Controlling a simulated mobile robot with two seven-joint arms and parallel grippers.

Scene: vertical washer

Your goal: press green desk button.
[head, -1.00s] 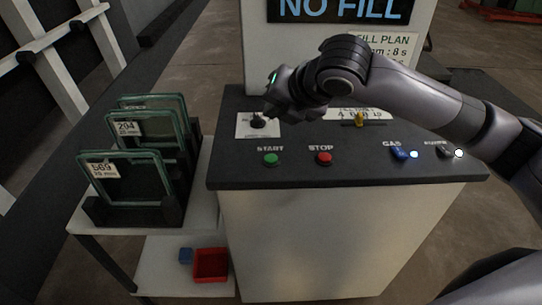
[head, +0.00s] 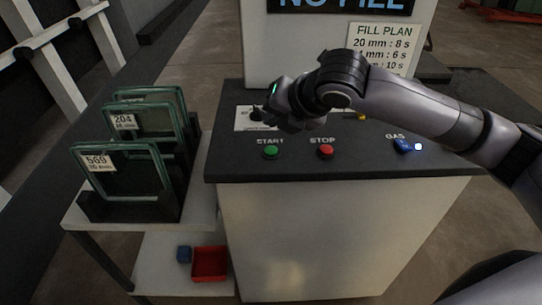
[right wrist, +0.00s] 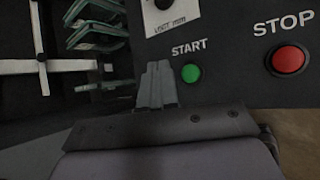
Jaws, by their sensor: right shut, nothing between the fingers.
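The green button (head: 271,152) sits under the word START on the dark desk top, left of the red STOP button (head: 326,151). My right gripper (head: 268,118) is over the back left of the desk top, above and behind the green button and apart from it. In the right wrist view the green button (right wrist: 191,73) shows just right of the shut, empty fingertips (right wrist: 158,70). The red button (right wrist: 288,59) is further right there. My left gripper is in neither view.
A blue GAS switch (head: 403,146) with a lit white lamp is on the desk's right. A knob on a white label (head: 243,118) is partly hidden by my right gripper. Racked glass panes (head: 125,170) stand on a side table at left. A red bin (head: 210,263) sits below.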

